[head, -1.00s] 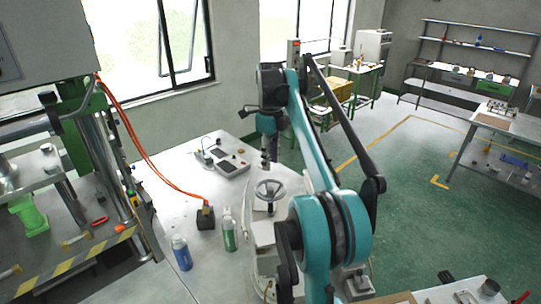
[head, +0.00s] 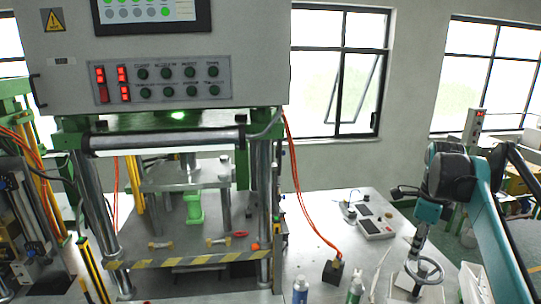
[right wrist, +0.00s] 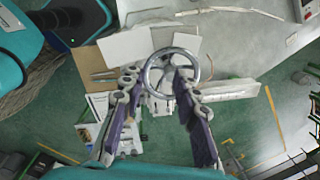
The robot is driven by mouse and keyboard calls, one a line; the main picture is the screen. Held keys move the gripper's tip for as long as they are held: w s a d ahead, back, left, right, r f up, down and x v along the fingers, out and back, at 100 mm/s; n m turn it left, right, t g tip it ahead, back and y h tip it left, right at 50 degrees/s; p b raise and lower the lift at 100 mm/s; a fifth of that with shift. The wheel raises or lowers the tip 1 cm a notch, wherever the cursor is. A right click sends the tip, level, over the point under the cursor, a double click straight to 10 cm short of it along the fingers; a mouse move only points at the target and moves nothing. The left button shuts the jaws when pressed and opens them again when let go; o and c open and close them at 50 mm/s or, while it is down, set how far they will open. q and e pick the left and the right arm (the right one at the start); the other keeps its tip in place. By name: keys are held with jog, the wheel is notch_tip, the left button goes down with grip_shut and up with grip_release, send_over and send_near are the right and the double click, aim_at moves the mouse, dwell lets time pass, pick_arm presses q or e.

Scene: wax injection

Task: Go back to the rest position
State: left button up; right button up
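My right gripper (head: 417,252) hangs from the teal arm at the right of the head view, pointing down above the table. In the right wrist view its two fingers (right wrist: 158,80) are spread apart with nothing gripped between them. A silver handwheel (head: 438,272) stands just below the gripper, and it also shows beyond the fingertips in the wrist view (right wrist: 147,75). My left gripper is in neither view.
A press (head: 135,262) with a striped front edge and green part (head: 194,208) fills the centre left. The white table (head: 310,252) holds a blue-labelled bottle (head: 300,290), a green bottle (head: 355,289), a black block (head: 332,272) and a grey device (head: 376,228).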

pick_arm(q)
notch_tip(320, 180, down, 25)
jog(key=b, duration=2.3)
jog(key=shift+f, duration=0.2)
pick_arm(e)
jog(key=s+a+f+n+t, duration=0.2)
jog(key=s+a+f+n, duration=0.4)
jog(key=f, duration=0.8)
jog(key=s+a+f+n+t, duration=0.2)
jog(key=s+a+f+n, duration=0.4)
jog(key=a+f+n, duration=0.3)
jog(key=s+a+f+n+t, duration=0.2)
jog(key=s+a+f+n, duration=0.3)
jog(key=f+n, duration=0.7)
notch_tip(320, 180, down, 9)
jog(key=a, duration=0.2)
jog(key=shift+s+a, duration=0.4)
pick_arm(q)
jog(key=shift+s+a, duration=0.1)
pick_arm(e)
jog(key=shift+f, duration=0.15)
